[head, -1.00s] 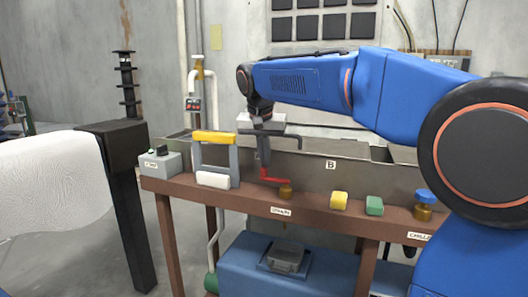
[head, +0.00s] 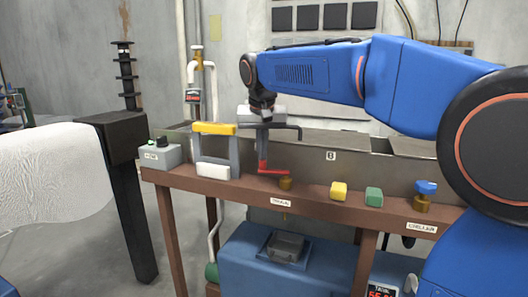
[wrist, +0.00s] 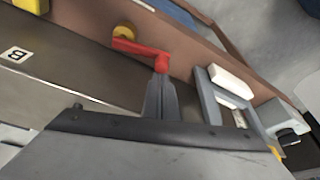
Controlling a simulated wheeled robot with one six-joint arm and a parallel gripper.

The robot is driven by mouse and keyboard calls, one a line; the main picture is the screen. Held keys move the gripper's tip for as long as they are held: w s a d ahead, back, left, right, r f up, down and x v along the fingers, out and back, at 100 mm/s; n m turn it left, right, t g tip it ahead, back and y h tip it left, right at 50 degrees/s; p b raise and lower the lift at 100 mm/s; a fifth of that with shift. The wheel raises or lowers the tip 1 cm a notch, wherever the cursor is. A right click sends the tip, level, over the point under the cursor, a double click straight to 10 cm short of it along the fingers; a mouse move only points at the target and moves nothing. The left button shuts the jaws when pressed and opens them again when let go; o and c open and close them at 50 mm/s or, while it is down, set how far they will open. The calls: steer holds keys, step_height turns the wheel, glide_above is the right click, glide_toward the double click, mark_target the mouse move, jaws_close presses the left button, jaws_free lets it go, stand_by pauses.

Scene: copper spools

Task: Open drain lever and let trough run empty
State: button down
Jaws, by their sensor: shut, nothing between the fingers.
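The red drain lever (head: 273,171) lies roughly level above a brass valve (head: 285,184) at the trough's front. The label below it (head: 281,202) is small and hard to read. The long grey trough (head: 345,172), marked B, stands behind. My gripper (head: 262,157) points down with its fingers closed and empty, its tips at the lever's upright left end. The wrist view also shows the fingers (wrist: 161,82) meeting the red lever (wrist: 140,48), apparently touching it. The water level inside the trough is hidden.
A grey frame with a yellow top (head: 215,128) stands close left of my gripper. Yellow (head: 338,190) and green (head: 374,197) blocks and a blue-handled valve (head: 425,187) sit along the brown beam (head: 235,190). A lit display (head: 381,291) shows at the bottom.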

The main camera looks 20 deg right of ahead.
steer(key=s+n+g+y, duration=0.1)
steer(key=s+n+y, duration=0.3)
steer(key=s+n, duration=0.5)
steer(key=shift+s+d+n+g, duration=0.3)
steer(key=shift+s+n, duration=0.05)
steer(key=shift+n, duration=2.55)
steer(key=shift+r, duration=0.1)
